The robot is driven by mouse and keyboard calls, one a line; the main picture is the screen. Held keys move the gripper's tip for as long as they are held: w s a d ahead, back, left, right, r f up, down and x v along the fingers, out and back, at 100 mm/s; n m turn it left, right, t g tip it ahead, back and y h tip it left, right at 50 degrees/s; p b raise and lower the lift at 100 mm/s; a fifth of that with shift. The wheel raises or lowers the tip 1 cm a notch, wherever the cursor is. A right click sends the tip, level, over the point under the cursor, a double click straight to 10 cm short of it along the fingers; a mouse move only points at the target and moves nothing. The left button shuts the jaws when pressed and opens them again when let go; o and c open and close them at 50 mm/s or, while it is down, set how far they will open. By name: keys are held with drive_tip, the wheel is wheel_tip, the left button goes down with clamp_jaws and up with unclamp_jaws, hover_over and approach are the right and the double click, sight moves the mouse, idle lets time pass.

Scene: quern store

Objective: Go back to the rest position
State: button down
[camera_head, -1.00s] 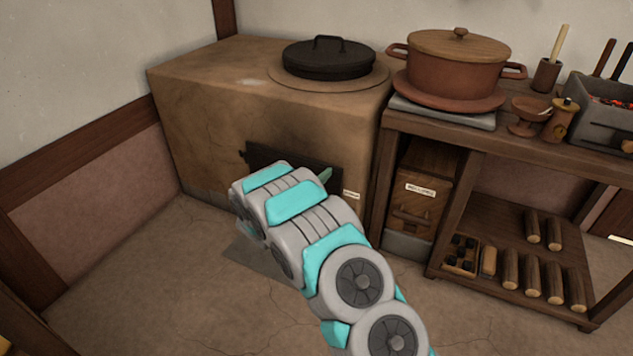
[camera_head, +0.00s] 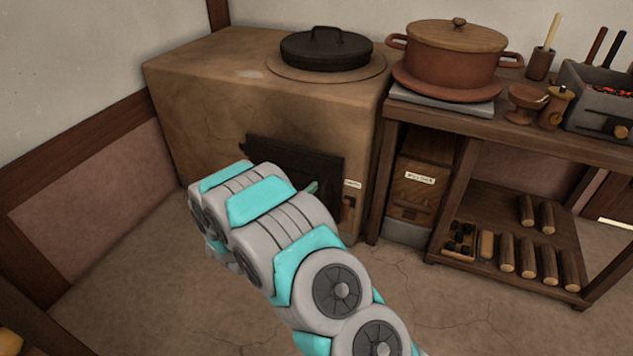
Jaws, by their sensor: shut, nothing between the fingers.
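My arm (camera_head: 265,215), grey with turquoise panels, reaches up and left from the bottom centre across the front of the clay stove (camera_head: 220,110). Its far links bend downward at the left, above the floor. My gripper is not clearly visible and seems hidden behind these links. A small dull green tip pokes out beside the arm, in front of the dark stove door (camera_head: 295,165); I cannot tell which part of me it is. Nothing held shows.
A wooden shelf bench (camera_head: 470,122) stands right of the stove, bearing a lidded clay pot (camera_head: 452,60) and a brazier (camera_head: 600,95). Logs (camera_head: 528,258) lie on its lower shelf. The floor (camera_head: 130,270) at left is clear.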

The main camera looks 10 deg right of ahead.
drive_tip(key=w+a+r+m+g+y, duration=0.2)
drive_tip(key=a+r+m+y, duration=0.1)
drive_tip(key=a+y, duration=0.45)
drive_tip(key=s+a+r+m+g+y, duration=0.1)
drive_tip(key=s+a+r+g+y, duration=0.15)
drive_tip(key=s, duration=0.25)
drive_tip(key=s+a+r+g+y, duration=0.1)
drive_tip(key=s+a+r+y, duration=0.1)
drive_tip(key=s+r+y, duration=0.25)
drive_tip(key=s+d+r+m+g, duration=0.1)
drive_tip(key=s+d+r+g, duration=0.1)
drive_tip(key=s, duration=1.1)
drive_tip(key=s+d+r+m+g+h+p, duration=0.1)
drive_tip(key=s+d+g, duration=0.3)
drive_tip(key=s, duration=1)
drive_tip(key=s+d+r+m+g+h, duration=0.1)
drive_tip(key=s+d, duration=0.5)
drive_tip(key=s, duration=0.8)
drive_tip(key=shift+d+r+m+g+p, duration=0.35)
drive_tip(key=shift+r+m+g, duration=0.5)
drive_tip(key=shift+m+g, duration=0.4)
